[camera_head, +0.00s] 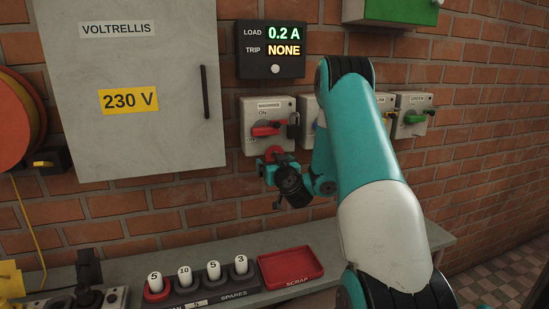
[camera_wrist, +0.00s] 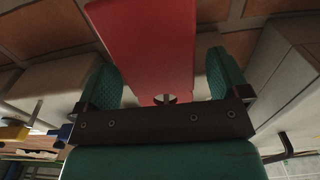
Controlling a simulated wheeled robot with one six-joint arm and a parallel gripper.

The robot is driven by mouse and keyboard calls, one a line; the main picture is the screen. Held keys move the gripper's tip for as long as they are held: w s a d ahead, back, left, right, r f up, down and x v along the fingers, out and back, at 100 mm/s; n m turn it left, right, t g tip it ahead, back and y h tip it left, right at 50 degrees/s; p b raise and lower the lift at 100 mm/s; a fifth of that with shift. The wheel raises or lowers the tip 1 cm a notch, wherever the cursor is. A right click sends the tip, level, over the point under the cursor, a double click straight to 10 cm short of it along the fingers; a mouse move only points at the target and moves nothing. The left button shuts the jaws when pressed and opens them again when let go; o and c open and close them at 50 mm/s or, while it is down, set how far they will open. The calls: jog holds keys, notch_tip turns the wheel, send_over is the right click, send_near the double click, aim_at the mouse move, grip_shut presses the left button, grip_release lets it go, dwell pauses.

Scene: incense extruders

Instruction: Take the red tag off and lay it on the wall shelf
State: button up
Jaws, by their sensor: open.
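The red tag (camera_wrist: 148,38) fills the upper middle of the wrist view. Its narrow end, with a small hole, lies between my two green fingers. In the head view a small red patch of it (camera_head: 275,153) shows just below the left switch box (camera_head: 256,108), partly hidden by my gripper. My gripper (camera_head: 268,168) is open, its fingers on either side of the tag (camera_wrist: 163,75), with gaps visible between fingers and tag. The wall shelf (camera_head: 395,240) is the grey ledge running below the switches. What the tag hangs from is hidden.
On the shelf, a red scrap tray (camera_head: 290,268) sits beside a rack of white spares (camera_head: 213,286). A grey cabinet (camera_head: 130,60) is at left, and a load display (camera_head: 270,50) is above. Another switch box (camera_head: 413,115) shows right of my arm. The shelf right of the tray looks clear.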

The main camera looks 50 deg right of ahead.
jog(key=c, duration=1)
jog(key=shift+r, duration=0.2)
jog(key=shift+s, duration=0.1)
jog(key=shift+b+v, duration=2.9)
jog(key=shift+b, duration=0.5)
jog(key=shift+r, duration=0.25)
